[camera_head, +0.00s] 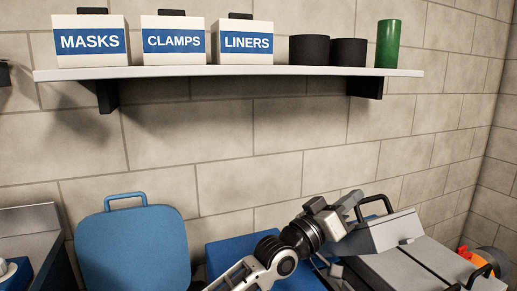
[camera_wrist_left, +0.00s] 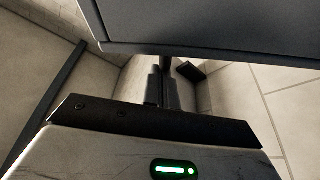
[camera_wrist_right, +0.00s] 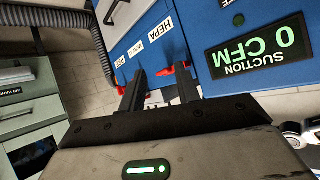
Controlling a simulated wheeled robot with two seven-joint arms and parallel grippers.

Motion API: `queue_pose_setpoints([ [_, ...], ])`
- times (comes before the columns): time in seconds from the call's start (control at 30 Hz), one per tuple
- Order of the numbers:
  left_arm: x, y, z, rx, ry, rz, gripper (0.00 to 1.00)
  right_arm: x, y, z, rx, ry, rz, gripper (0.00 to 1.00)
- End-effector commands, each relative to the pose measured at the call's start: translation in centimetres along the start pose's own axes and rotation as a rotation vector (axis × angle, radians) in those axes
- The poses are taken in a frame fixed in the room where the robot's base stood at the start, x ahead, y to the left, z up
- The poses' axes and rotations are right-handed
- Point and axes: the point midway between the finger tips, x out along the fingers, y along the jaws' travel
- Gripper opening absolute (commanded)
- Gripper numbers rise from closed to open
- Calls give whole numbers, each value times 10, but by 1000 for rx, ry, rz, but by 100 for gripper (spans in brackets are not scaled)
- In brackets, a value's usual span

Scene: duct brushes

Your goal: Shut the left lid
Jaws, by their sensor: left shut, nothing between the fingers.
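A light grey lid panel (camera_head: 388,232) with a black bar handle stands tilted at the right in the head view. Beside it on its left is my left gripper (camera_head: 350,203), with its fingers shut and nothing held. In the left wrist view my shut left fingers (camera_wrist_left: 163,88) point ahead below a large dark grey panel (camera_wrist_left: 215,25). Whether the fingers touch the lid, I cannot tell. A blue panel (camera_head: 132,252) with a blue handle stands upright at the left. My right gripper (camera_wrist_right: 159,76) is open and empty near a blue cabinet front (camera_wrist_right: 215,50).
A wall shelf (camera_head: 230,72) holds three labelled boxes, two black cylinders and a green cylinder (camera_head: 389,44). A blue box (camera_head: 240,256) lies behind my left arm. The cabinet has red parts (camera_wrist_right: 165,71) and a suction display (camera_wrist_right: 258,45). A ribbed hose (camera_wrist_right: 45,18) runs at upper left.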

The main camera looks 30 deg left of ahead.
Motion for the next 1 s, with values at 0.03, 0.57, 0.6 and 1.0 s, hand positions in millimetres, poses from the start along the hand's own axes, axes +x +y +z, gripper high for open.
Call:
queue_pose_setpoints([
  [0.03, -3, 8, 21, 32, -6, 22, 0, 3, 0, 4, 4, 6, -3, 33],
  [0.57, -32, 41, 101, 281, -6, 117, 0, 5, -2, 11, 23, 31, -14, 33],
  [0.6, -32, 42, 103, 289, -6, 119, 0, 4, -2, 10, 22, 34, -14, 33],
  [1.0, -34, 43, 107, 304, -6, 124, 0, 4, -2, 9, 20, 39, -14, 33],
])
